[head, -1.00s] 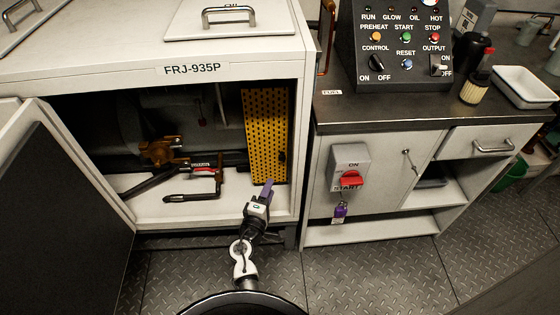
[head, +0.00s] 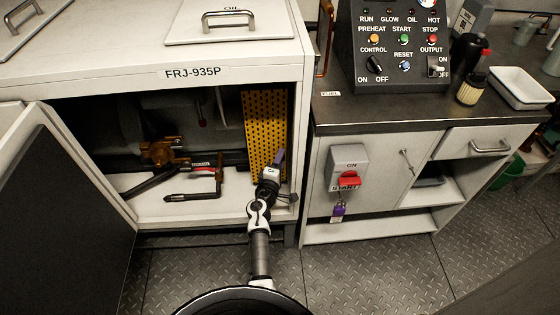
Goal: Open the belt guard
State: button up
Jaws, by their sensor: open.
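The belt guard (head: 262,118) is a yellow perforated panel standing upright at the right side inside the open cabinet (head: 190,73) labelled FRJ-935P. I cannot tell whether the fingers touch the guard. My wrist hides the guard's bottom right corner.
The cabinet door (head: 62,200) stands open at the left. A brass valve (head: 160,151) and a red-handled lever (head: 203,167) are left of the guard.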

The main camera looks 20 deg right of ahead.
grip_shut()
